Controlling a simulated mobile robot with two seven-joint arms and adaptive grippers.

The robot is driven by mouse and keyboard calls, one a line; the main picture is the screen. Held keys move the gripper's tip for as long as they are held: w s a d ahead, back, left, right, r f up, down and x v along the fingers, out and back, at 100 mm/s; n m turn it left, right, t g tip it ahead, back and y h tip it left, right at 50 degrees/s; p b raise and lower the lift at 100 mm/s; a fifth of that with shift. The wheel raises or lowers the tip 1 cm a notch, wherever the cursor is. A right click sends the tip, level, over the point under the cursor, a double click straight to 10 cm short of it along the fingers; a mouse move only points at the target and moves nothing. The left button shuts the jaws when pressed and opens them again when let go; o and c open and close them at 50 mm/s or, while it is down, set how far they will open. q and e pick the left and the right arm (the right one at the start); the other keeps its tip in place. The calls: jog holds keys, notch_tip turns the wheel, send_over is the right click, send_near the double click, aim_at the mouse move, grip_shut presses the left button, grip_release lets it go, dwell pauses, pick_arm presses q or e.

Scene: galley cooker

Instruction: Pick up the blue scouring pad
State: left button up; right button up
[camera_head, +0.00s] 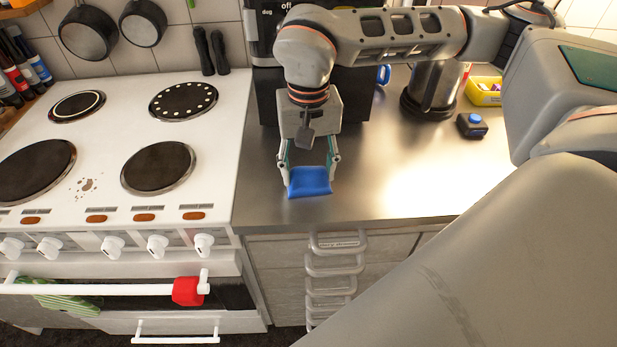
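The blue scouring pad (309,184) is at the front part of the steel worktop, right of the cooker. My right gripper (309,174) points down over the worktop, with one finger at each side of the pad. The fingers stand wide apart and appear to touch the pad's two side edges, so the gripper looks shut on it. I cannot tell whether the pad rests on the worktop or is just above it. My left gripper is not in view.
The white cooker (120,220) with dark hotplates stands left. A dark coffee-maker-like appliance (265,95) is behind the gripper. A metal pot (432,90), a small dark blue-topped box (472,125) and a yellow tub (484,92) stand back right. The worktop (400,180) is clear right of the pad.

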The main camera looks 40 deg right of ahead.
aim_at(307, 169)
dwell(0.3)
jog(key=shift+r, duration=0.5)
notch_tip(307, 169, up, 19)
jog(key=p, duration=0.2)
jog(key=o, duration=0.4)
jog(key=shift+c, duration=1.4)
jog(key=shift+a, duration=0.1)
